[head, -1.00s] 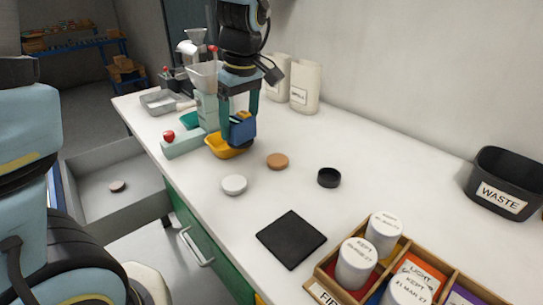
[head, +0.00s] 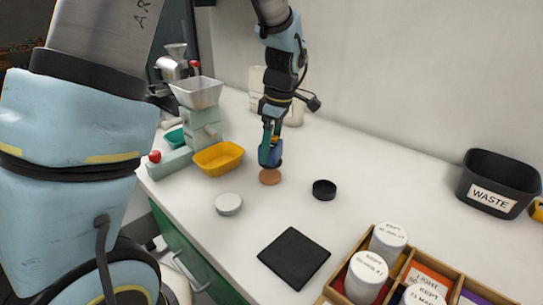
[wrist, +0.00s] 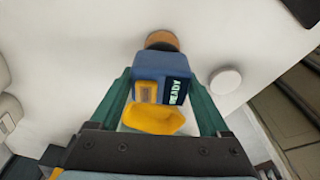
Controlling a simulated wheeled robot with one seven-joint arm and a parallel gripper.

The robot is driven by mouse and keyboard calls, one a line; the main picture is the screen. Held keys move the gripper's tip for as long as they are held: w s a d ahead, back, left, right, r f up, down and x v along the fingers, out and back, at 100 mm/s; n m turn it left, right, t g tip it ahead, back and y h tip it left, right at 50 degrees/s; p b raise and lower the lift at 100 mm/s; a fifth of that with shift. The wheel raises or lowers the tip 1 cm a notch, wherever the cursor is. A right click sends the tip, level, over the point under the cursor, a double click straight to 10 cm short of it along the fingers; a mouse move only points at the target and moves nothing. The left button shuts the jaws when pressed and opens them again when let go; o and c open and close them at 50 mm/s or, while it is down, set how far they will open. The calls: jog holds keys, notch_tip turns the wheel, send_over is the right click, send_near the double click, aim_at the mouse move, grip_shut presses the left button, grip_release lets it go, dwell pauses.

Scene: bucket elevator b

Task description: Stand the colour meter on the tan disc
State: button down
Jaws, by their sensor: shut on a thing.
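My gripper (head: 270,151) is shut on the colour meter (head: 276,156), a blue block with an orange panel and a dark display reading READY in the wrist view (wrist: 161,76). The green fingers hold it from both sides. The tan disc (head: 270,178) lies on the white bench directly below the meter in the head view. In the wrist view the disc (wrist: 162,38) shows just past the meter's far end, partly covered by it. I cannot tell whether the meter touches the disc.
A white disc (head: 228,205) and a black ring (head: 324,191) lie either side of the tan disc. A yellow tray (head: 206,164) sits left by the green machine. A black mat (head: 294,258), a compartment box with white jars and a WASTE bin (head: 492,198) are nearer or right.

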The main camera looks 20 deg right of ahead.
aim_at(270, 158)
jog(key=shift+f+p, duration=0.3)
jog(key=shift+f, duration=1.35)
jog(key=shift+f, duration=0.1)
grip_release()
jog(key=r, duration=0.4)
jog(key=d+r+b, duration=0.1)
jog(key=r, duration=0.3)
jog(key=s+r+b, duration=0.1)
jog(key=r, duration=0.3)
jog(key=shift+s+d, duration=0.1)
jog(key=shift+d, duration=0.05)
jog(key=s+a+f+m, duration=0.1)
jog(key=a+f+m, duration=0.2)
jog(key=a, duration=0.6)
jog(key=s+a+f+m+h, duration=0.1)
jog(key=a+m, duration=0.3)
jog(key=a, duration=0.6)
jog(key=s+a+f+m, duration=0.2)
jog(key=a+f+m, duration=0.2)
jog(key=a, duration=0.5)
jog(key=shift+s+a+f+h, duration=0.15)
jog(key=shift+f+h, duration=0.15)
jog(key=shift+f, duration=0.05)
